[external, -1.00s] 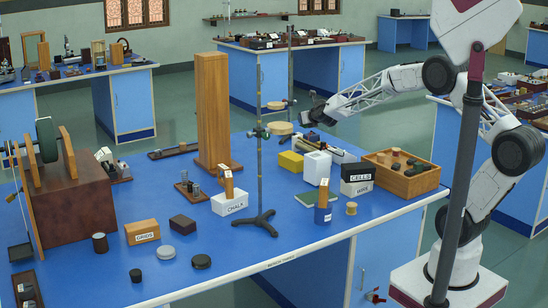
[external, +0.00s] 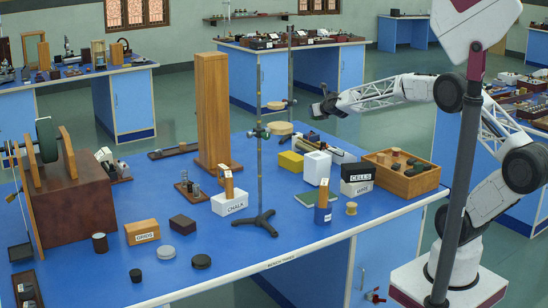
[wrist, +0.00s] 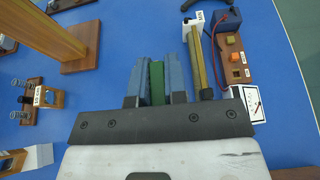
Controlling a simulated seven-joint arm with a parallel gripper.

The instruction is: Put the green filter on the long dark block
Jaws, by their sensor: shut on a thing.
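My gripper (external: 319,108) is up in the air above the back right part of the blue bench in the external view. In the wrist view my gripper (wrist: 157,65) has its two blue-grey fingers closed on the green filter (wrist: 157,82), a thin upright green piece between them. The filter is too small to make out clearly in the external view. A long dark block (external: 173,151) lies at the back of the bench, left of the tall wooden pillar, apart from my gripper. I cannot tell for sure that it is the block named.
The wooden pillar (external: 212,115) and a tall stand with a tripod foot (external: 260,175) rise from the bench. A wooden tray (external: 402,175), white box (external: 317,167) and yellow block (external: 290,161) stand at right.

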